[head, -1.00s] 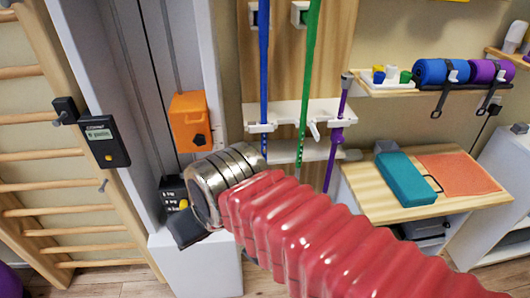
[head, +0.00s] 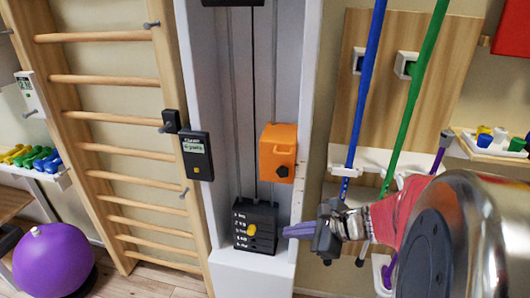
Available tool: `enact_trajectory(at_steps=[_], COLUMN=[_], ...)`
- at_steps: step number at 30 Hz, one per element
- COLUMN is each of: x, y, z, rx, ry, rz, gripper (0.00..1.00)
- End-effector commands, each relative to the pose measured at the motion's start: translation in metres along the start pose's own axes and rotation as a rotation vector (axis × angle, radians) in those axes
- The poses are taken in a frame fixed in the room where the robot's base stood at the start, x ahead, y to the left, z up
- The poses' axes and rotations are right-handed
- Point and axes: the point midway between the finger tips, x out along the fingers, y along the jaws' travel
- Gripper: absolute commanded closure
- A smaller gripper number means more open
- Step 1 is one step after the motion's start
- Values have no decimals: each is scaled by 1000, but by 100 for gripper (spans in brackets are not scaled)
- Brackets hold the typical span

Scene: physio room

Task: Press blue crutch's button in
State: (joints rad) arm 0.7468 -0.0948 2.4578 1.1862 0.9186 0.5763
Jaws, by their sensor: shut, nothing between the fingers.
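The blue crutch (head: 368,80) leans against the wooden wall panel right of the white column. A white holder crosses it, and its lower shaft below the holder shows small dots. I cannot make out its button. My gripper (head: 288,231) is low in the view, to the left of the crutch's lower end and apart from it in the picture. Its fingers are shut, empty and point left, in front of the white column's lower right part. My wrist hides where the crutch's foot is.
A green crutch (head: 416,100) stands right of the blue one, with a purple crutch (head: 442,148) beyond it. An orange box (head: 278,152) and black weight stack (head: 254,238) are on the white column (head: 312,60). Wooden wall bars (head: 110,119) and a purple ball (head: 50,258) stand left.

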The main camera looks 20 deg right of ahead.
Motion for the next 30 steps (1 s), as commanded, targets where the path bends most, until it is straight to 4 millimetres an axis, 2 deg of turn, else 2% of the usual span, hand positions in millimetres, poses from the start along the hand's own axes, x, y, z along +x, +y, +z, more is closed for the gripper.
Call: enact_trajectory(at_steps=[1, 6, 9, 13, 17, 30], x=[-2, -16, -28, -40, -45, -45], y=[-13, -56, -74, -88, -93, -96], z=[-17, -73, -108, -140, -152, -152], rx=[117, 508, 705, 870, 931, 930], ry=[-12, -72, -109, -146, -161, -161], rz=[-45, -219, -316, -403, -437, -438], gripper=[100, 100, 100, 100, 100, 100])
